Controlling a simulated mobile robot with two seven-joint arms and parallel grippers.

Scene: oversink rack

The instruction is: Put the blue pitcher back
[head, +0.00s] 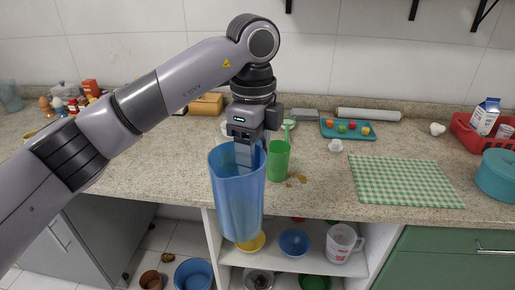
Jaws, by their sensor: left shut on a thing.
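The blue pitcher (236,200) is tall and translucent and hangs upright in front of the counter's front edge, before the open shelf. My left gripper (243,160) reaches down at its rim and is shut on it; the fingers show partly through the blue wall. The pitcher hides part of the counter edge and the left part of the open shelf. My right gripper is not in view.
A green cup (278,162) stands on the counter (320,190) just right of the pitcher. Below, the open shelf (325,262) holds a blue bowl (294,242), a yellow item (252,243) and a measuring jug (342,243). A checked green cloth (404,182) lies at right.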

